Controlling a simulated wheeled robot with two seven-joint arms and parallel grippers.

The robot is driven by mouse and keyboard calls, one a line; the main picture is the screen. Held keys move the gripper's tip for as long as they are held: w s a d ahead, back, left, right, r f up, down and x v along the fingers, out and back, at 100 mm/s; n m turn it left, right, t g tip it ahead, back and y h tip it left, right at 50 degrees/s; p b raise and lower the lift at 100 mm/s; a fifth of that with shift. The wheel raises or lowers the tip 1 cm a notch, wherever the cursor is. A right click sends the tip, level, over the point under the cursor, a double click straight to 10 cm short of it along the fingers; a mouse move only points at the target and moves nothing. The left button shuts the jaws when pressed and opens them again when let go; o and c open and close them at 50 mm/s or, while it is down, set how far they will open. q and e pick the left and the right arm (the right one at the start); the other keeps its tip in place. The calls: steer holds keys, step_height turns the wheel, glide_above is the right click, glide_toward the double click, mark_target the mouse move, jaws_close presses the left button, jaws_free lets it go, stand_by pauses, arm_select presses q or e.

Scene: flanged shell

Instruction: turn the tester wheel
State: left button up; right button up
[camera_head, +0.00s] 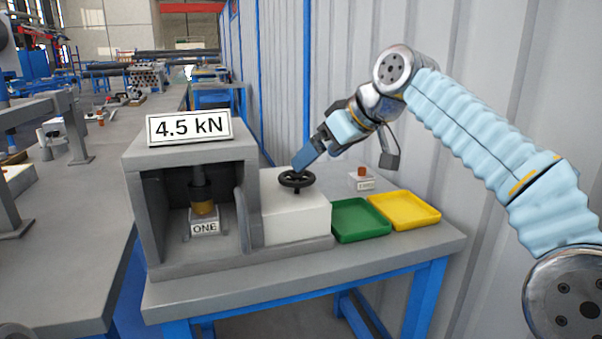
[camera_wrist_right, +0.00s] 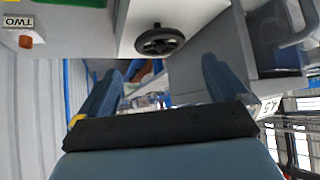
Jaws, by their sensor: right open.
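The tester wheel (camera_head: 297,179) is a small black handwheel on top of the white block (camera_head: 296,219) beside the grey tester frame (camera_head: 141,211). My right gripper (camera_head: 301,163) comes in from the right, with its fingertips just above and behind the wheel in the head view; I cannot tell whether they touch it. In the right wrist view the wheel (camera_wrist_right: 160,41) shows beyond the two fingers (camera_wrist_right: 162,68), which are apart with nothing between them. The tester's sign (camera_head: 189,127) reads "4.5 kN". My left gripper is not in view.
Inside the tester, a brownish cylinder (camera_head: 204,209) sits under the dark ram on a block labelled ONE (camera_head: 205,227). A green tray (camera_head: 359,220) and a yellow tray (camera_head: 404,210) lie right of the wheel. A labelled block with an orange-brown piece (camera_head: 362,172) stands behind them, near the wall.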

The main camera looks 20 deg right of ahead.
mark_target(298, 175)
steer(key=x, duration=0.6)
steer(key=shift+w+a+f, duration=0.1)
steer(key=shift+w+f, duration=0.1)
steer(key=shift+f, duration=0.1)
steer(key=shift+c, duration=0.5)
steer(key=c, duration=0.8)
steer(key=shift+r+n+y+p, duration=0.2)
steer(key=shift+n+y+p, duration=0.1)
steer(key=shift+n+p, duration=0.25)
steer(key=shift+w+n+g, duration=0.1)
steer(key=shift+n+g, duration=0.15)
steer(key=shift+g, duration=0.15)
steer(key=shift+f+y, duration=0.15)
steer(key=shift+y, duration=0.15)
